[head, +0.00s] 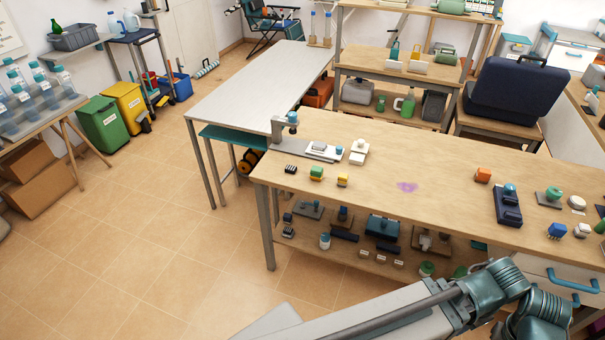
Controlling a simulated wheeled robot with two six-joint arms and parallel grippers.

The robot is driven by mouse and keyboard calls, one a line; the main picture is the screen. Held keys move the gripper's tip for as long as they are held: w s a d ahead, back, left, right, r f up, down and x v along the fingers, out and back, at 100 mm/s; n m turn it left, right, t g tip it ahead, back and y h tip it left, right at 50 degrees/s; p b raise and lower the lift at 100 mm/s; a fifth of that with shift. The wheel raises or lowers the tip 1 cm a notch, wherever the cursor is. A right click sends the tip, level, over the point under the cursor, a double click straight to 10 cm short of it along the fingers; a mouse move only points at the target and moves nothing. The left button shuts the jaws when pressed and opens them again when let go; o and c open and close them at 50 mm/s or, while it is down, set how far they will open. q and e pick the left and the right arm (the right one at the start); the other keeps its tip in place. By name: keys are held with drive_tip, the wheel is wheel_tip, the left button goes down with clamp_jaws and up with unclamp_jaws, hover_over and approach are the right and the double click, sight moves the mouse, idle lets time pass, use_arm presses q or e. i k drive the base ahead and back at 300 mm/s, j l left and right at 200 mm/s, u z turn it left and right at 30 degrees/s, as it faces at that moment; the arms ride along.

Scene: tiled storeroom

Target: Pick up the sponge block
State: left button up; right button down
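Several small blocks that could be the sponge block lie on the long wooden workbench (420,175). An orange block (483,175) sits alone farther right. I cannot tell for sure which is the sponge. One of my arms crosses the bottom right of the head view, in front of the bench. Neither gripper shows.
A microscope-like device (290,125) stands at the bench's left end. A dark blue stand (507,205) and several small items are at its right. A purple stain (407,187) marks the middle. A dark case (513,92) stands behind. The tiled floor (150,260) at left is clear.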

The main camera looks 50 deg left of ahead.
sight(316, 174)
drive_tip(key=u, duration=1.7)
